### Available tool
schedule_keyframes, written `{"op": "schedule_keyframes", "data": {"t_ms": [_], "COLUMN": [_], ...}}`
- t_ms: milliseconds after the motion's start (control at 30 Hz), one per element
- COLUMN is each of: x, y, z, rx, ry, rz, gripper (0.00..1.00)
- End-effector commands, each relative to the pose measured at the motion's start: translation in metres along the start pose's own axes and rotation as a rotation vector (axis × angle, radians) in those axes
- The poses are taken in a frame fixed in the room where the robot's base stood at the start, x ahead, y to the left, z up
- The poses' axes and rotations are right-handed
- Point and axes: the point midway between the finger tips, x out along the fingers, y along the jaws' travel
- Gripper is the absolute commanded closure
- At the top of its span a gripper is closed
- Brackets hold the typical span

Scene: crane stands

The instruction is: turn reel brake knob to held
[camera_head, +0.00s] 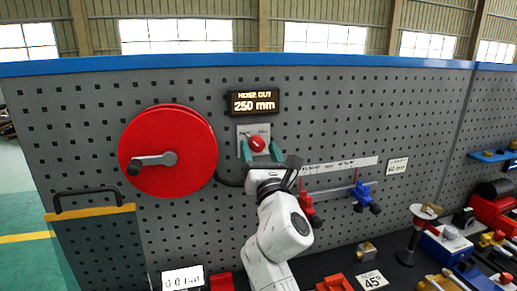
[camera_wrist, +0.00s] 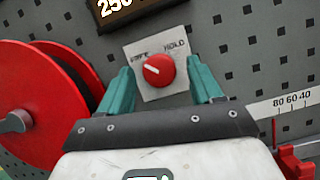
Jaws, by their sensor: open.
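The reel brake knob (camera_head: 257,143) is a red round knob on a pale square plate on the pegboard, below the display. In the wrist view the knob (camera_wrist: 158,70) has a white pointer line aimed up and left, toward the left label; the right label (camera_wrist: 176,47) reads HOLD. My gripper (camera_wrist: 160,82) is open, with one teal finger on each side of the knob. Both fingers look apart from it, with plate showing between. In the head view my gripper (camera_head: 261,150) is in front of the plate. The red reel (camera_head: 190,130) with its crank is left of the knob.
A display (camera_head: 254,102) above the knob reads HOSE OUT 250 mm. A scale strip (camera_head: 345,165) with red (camera_head: 306,203) and blue (camera_head: 362,193) clamps is to the right. Tools and fittings crowd the bench at lower right. Bare pegboard lies right of the display.

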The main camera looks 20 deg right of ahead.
Motion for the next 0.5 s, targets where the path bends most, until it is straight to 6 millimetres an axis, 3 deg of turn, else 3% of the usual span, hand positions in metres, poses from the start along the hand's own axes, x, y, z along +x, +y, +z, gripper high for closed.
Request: {"op": "schedule_keyframes", "data": {"t_ms": [167,433,500], "x": [0.0113,0.0124,0.0124], "y": [0.0007,0.0005,0.0005], "z": [-0.0001,-0.0001,-0.0001], "rx": [0.001,0.001,0.001], "ry": [0.000,0.000,0.000], "rz": [0.001,0.001,0.001], "gripper": [0.35,0.35,0.40]}}
